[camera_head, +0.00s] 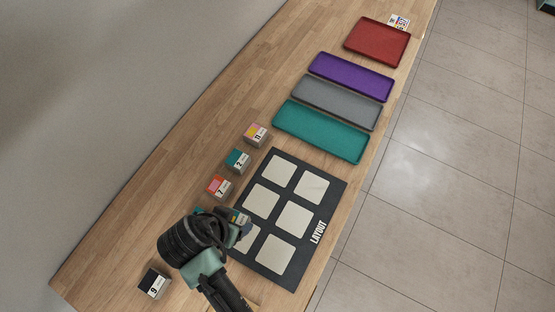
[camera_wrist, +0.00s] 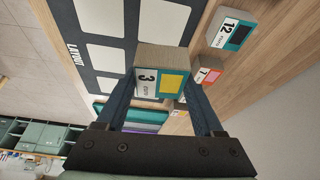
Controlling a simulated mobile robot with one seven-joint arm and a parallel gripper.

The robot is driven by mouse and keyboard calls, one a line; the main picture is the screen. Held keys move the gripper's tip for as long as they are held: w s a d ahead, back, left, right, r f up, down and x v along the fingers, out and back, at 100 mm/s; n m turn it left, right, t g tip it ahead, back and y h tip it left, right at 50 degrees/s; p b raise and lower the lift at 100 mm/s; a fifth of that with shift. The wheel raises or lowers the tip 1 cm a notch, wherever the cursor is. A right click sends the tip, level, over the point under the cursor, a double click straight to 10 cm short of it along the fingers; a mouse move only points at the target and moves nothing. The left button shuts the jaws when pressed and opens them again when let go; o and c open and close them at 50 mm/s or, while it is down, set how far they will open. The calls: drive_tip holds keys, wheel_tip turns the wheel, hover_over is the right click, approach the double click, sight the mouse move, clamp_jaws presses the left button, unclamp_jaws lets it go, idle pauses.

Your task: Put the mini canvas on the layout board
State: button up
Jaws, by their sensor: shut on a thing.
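My gripper (camera_head: 238,226) is shut on a small grey-sided block, the likely mini canvas (camera_wrist: 146,82), whose label reads 3 beside a yellow patch. The block sits between both fingers in the wrist view; in the head view my gripper and arm partly hide it. The dark layout board (camera_head: 325,206) lies on the wooden bench, with pale square spaces in two columns and the word LAYOUT on its right edge. It also shows in the wrist view (camera_wrist: 132,22). My gripper is over the board's left edge, near a lower-left square. I cannot tell the block's height above it.
Similar blocks stand left of the board: number 7 (camera_head: 219,187), a teal one (camera_head: 237,160), number 11 (camera_head: 255,134) and number 9 (camera_head: 153,284). Number 12 (camera_wrist: 232,30) shows in the wrist view. Teal (camera_head: 322,132), grey (camera_head: 337,103), purple (camera_head: 351,77) and red (camera_head: 377,42) trays lie beyond.

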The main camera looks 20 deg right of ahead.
drive_tip(key=shift+r+m+p, duration=0.3)
drive_tip(key=shift+r+m, duration=0.25)
drive_tip(key=shift+m, duration=0.05)
drive_tip(key=shift+d+f, duration=0.1)
drive_tip(key=shift+f, duration=0.1)
wheel_tip(320, 180, down, 10)
drive_tip(key=shift+r+p, duration=0.1)
drive_tip(key=shift+p, duration=0.2)
drive_tip(key=o, duration=1.3)
drive_tip(key=shift+o, duration=0.2)
